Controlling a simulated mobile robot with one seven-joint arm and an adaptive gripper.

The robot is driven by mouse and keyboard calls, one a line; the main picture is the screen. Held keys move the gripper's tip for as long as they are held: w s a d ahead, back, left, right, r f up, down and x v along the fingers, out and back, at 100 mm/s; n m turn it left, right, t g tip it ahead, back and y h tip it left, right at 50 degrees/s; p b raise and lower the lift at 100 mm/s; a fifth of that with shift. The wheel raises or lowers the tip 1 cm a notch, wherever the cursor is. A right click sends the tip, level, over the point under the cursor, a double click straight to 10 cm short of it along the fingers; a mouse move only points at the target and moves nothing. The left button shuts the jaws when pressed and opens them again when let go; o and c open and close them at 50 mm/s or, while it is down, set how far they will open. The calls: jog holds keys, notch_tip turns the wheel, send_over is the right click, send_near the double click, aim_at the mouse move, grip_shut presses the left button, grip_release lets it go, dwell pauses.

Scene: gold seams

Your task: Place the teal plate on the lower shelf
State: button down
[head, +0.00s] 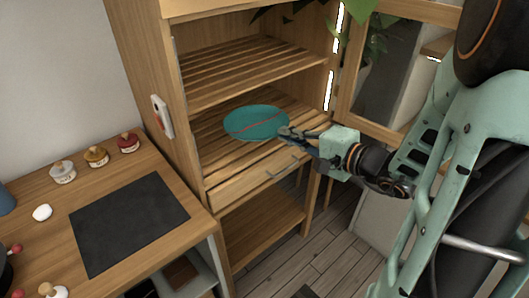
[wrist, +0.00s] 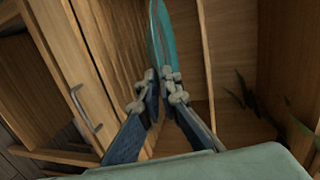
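The teal plate (head: 256,123), round with a thin reddish line across it, is inside the wooden cabinet, level over the slatted lower shelf (head: 212,157) above the drawer. My gripper (head: 287,134) reaches in from the right and is shut on the plate's near right edge. In the wrist view the plate (wrist: 162,40) shows nearly edge-on between the fingertips (wrist: 162,85). A gap seems to show between plate and slats there, but I cannot tell for sure whether the plate touches the shelf.
An upper slatted shelf (head: 245,68) hangs over the plate. The drawer (head: 262,176) with a metal handle is below. A glass door (head: 385,75) stands open at right, near leaves (head: 357,25). A counter (head: 60,215) with jars and a dark mat is at left.

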jog(key=shift+m+t+h, duration=0.3)
jog(key=shift+m+t, duration=0.1)
jog(key=shift+t, duration=0.1)
jog(key=shift+w+d+f+p, duration=0.1)
jog(key=shift+w+d+f, duration=0.35)
jog(key=shift+w+f, duration=1.75)
jog(key=shift+w+d+f+p, duration=0.1)
jog(key=shift+w+d+f, duration=0.35)
jog(key=shift+w+f, duration=1.75)
jog(key=shift+w+d+f+p, duration=0.1)
jog(key=shift+w+d+f, duration=0.35)
jog(key=shift+w+f, duration=1.75)
jog(key=c, duration=2.2)
grip_release()
jog(key=shift+s+f, duration=0.4)
jog(key=shift+o, duration=0.2)
